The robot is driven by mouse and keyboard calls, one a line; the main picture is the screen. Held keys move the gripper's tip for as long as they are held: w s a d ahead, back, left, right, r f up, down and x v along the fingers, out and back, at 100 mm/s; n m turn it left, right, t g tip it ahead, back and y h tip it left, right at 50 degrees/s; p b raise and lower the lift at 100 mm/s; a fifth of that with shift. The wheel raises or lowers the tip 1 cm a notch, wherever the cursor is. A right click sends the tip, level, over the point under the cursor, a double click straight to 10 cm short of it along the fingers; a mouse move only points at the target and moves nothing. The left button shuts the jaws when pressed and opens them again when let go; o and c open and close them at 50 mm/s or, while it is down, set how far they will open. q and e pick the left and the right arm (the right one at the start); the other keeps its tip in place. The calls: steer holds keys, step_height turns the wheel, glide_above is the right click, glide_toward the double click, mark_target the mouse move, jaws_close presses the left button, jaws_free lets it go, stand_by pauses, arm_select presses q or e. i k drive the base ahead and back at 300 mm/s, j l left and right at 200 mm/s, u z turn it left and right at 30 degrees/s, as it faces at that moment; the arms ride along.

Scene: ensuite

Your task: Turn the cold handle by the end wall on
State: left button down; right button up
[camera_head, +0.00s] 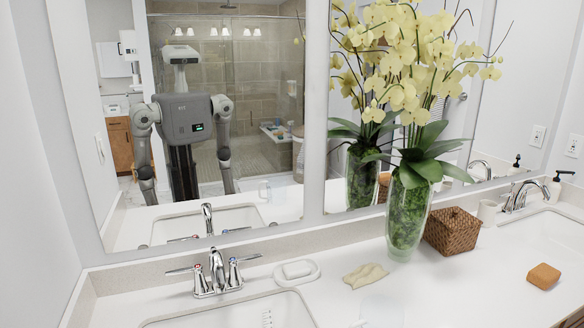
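A chrome two-handle faucet (217,270) stands behind the near-left sink (240,312), by the end wall (38,200) at the left. Its left lever handle (192,272) points left toward that wall. Its right lever handle (240,262) points right. The colour marks on the handles are too small to tell apart surely. I make out no water below the spout. Neither of my grippers shows directly. The mirror (250,130) reflects my body with both arms hanging down, but the grippers cannot be made out there.
A white soap dish (297,272) sits right of the faucet. Farther right are a beige cloth (366,275), a glass vase (407,222) of yellow orchids, a woven box (452,232), a brown block (543,276) and a second faucet (517,197). The counter left of the near faucet is clear.

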mark_target(232, 262)
steer(key=k+j+u, duration=0.1)
steer(key=u, duration=0.3)
steer(key=j+u, duration=0.15)
steer(key=u, duration=0.3)
steer(key=k+j+u, duration=0.1)
steer(key=u, duration=0.3)
steer(key=j, duration=0.1)
